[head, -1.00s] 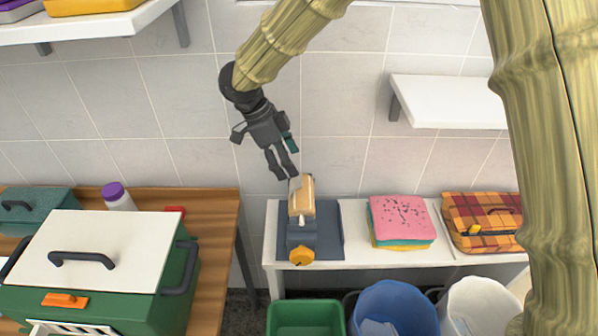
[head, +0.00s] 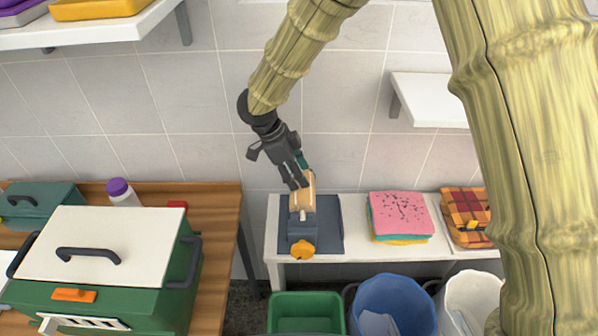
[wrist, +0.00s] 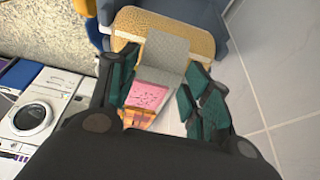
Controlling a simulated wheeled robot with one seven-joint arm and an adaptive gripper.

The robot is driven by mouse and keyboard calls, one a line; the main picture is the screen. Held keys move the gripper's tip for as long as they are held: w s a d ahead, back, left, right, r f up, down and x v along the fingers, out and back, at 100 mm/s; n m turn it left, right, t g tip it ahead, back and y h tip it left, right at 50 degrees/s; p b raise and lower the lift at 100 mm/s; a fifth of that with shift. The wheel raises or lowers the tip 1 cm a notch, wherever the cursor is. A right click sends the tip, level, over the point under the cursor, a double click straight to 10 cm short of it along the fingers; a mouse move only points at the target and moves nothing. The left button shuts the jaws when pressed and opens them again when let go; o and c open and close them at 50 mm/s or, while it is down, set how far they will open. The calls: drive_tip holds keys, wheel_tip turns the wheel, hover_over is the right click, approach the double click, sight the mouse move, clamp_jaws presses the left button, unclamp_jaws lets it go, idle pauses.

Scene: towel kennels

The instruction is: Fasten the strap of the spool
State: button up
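The spool (head: 302,205) is a tan roll on a dark blue-grey body with an orange knob (head: 302,249) at its front, standing on a dark mat on the white bench. Its tan, speckled part also shows at the top of the wrist view (wrist: 193,28). A grey strap (wrist: 165,52) stands up from it, with its free end between or just beyond my fingers. My gripper (head: 298,186) points down at the spool's top. In the wrist view its fingers (wrist: 160,88) are apart, one on each side of the strap; whether they touch it I cannot tell.
Green (head: 306,297) and blue (head: 393,290) bins stand below. A green box with a white lid (head: 100,245) is on the wooden table at left.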

drive_tip(key=c, duration=0.4)
drive_tip(key=shift+d, duration=0.15)
drive_tip(key=shift+c, duration=0.2)
drive_tip(key=shift+d+f+y+p, duration=0.15)
drive_tip(key=shift+d+y+p, duration=0.2)
drive_tip(key=shift+y, duration=0.45)
drive_tip(key=shift+d+f+y+p, duration=0.15)
drive_tip(key=shift+d+y+p, duration=0.15)
drive_tip(key=shift+y, duration=0.5)
drive_tip(key=shift+d+f+y+p, duration=0.35)
drive_tip(key=shift+d+y+p, duration=0.15)
drive_tip(key=shift+y, duration=0.6)
drive_tip(key=shift+d+f, duration=0.1)
drive_tip(key=shift+f, duration=0.05)
